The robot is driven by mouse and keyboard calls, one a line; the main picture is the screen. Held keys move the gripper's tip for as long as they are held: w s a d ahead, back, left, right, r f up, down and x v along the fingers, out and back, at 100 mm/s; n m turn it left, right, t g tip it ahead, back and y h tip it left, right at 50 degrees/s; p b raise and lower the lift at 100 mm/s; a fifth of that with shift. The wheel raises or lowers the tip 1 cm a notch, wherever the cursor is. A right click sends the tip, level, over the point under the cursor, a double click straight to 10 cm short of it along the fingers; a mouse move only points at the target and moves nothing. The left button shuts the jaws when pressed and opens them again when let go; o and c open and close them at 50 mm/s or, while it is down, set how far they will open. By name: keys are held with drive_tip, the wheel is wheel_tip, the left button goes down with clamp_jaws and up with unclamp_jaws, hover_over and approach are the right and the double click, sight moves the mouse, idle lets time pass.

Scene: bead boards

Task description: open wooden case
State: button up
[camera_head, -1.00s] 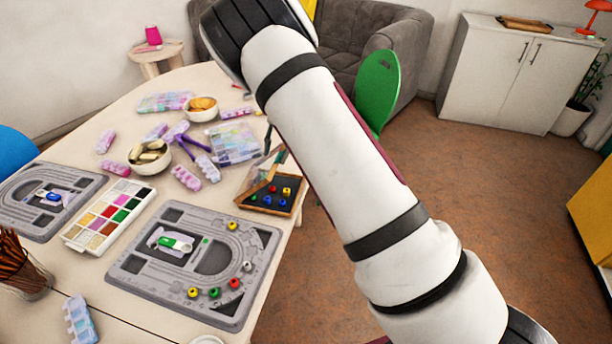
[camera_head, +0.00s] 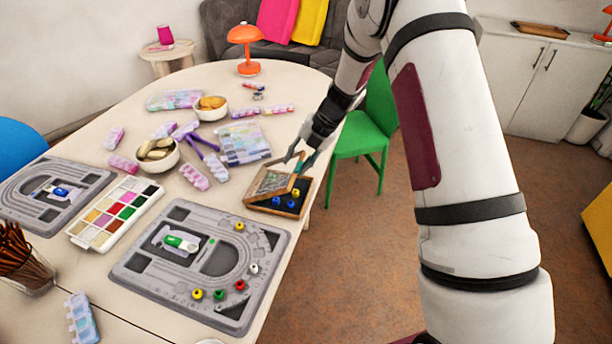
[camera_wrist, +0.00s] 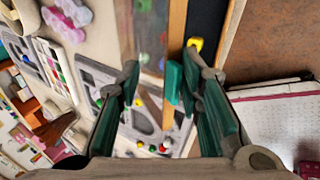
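The wooden case (camera_head: 302,206) lies near the table's right edge, with a dark inside and a few blue and yellow beads showing. Its clear, wood-framed lid (camera_head: 268,183) sits at an angle over the left and back part, leaving the front right uncovered. In the wrist view the lid's wooden edge (camera_wrist: 177,30) runs between my finger lines, with a yellow bead (camera_wrist: 195,43) beside it. My gripper (camera_head: 303,160) is at the back right of the case, by the lid. In the wrist view my gripper (camera_wrist: 162,75) has its green-padded fingers apart. Contact with the lid cannot be told.
A grey bead board (camera_head: 150,290) with loose beads lies left of the case. A clear organiser box (camera_head: 243,143) and purple pieces lie behind it. An orange lamp (camera_head: 244,50) stands at the back. A green chair (camera_head: 368,125) is close to the table's right side.

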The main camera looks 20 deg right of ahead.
drive_tip(key=f+b, duration=0.1)
drive_tip(key=b, duration=0.1)
drive_tip(key=s+d+f+t+y+b, duration=0.1)
drive_tip(key=f, duration=0.1)
drive_tip(key=d+f+y+b, duration=0.1)
drive_tip(key=b, duration=0.1)
drive_tip(key=shift+s+f+t+b, duration=0.15)
drive_tip(key=shift+f+t+b, duration=0.05)
drive_tip(key=shift+t+b, duration=0.15)
drive_tip(key=shift+s+d, duration=0.1)
drive_tip(key=shift+d, duration=0.05)
idle(0.5)
